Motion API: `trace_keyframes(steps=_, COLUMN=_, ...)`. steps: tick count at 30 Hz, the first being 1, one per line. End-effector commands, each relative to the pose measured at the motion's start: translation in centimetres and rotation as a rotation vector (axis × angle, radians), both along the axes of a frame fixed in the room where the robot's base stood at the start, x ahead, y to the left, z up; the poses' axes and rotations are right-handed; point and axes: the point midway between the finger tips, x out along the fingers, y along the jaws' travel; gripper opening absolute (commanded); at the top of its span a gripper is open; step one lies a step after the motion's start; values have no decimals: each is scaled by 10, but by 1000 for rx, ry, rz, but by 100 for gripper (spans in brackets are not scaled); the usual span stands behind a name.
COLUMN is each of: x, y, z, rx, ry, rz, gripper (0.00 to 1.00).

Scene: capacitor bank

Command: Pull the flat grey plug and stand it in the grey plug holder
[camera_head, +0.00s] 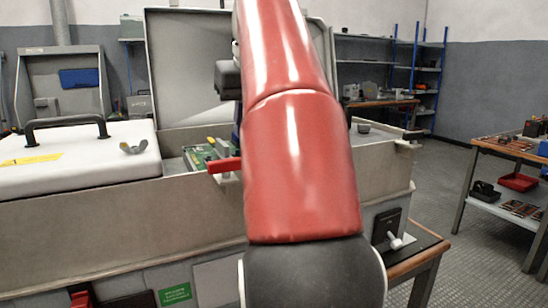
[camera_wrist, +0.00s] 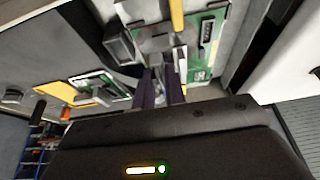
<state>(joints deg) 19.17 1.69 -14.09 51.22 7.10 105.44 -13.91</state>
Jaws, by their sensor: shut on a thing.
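In the wrist view, the two purple fingers of my gripper (camera_wrist: 164,88) are shut on a narrow grey piece, the flat grey plug (camera_wrist: 159,74). Its lower part is mostly hidden between the fingers. The fingers are close to a green circuit board (camera_wrist: 208,62), and I cannot tell whether the plug is still seated. A dark grey block (camera_wrist: 119,42) is up and left of the fingers; I cannot tell whether it is the plug holder. In the head view, my red arm hides the gripper and the plug.
In the head view, a red lever (camera_head: 224,165) juts out by the green board (camera_head: 199,157). The cabinet's front wall (camera_head: 120,236) and white lid with a black handle (camera_head: 66,127) stand close by. A bench (camera_head: 505,148) is at right, with open floor before it.

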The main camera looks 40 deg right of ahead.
Motion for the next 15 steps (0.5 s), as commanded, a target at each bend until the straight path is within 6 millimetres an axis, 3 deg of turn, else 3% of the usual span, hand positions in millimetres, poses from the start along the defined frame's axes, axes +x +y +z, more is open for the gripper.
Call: trace_keyframes(steps=15, x=-7, y=-25, z=0, rx=0, ry=0, rz=-1, gripper=0)
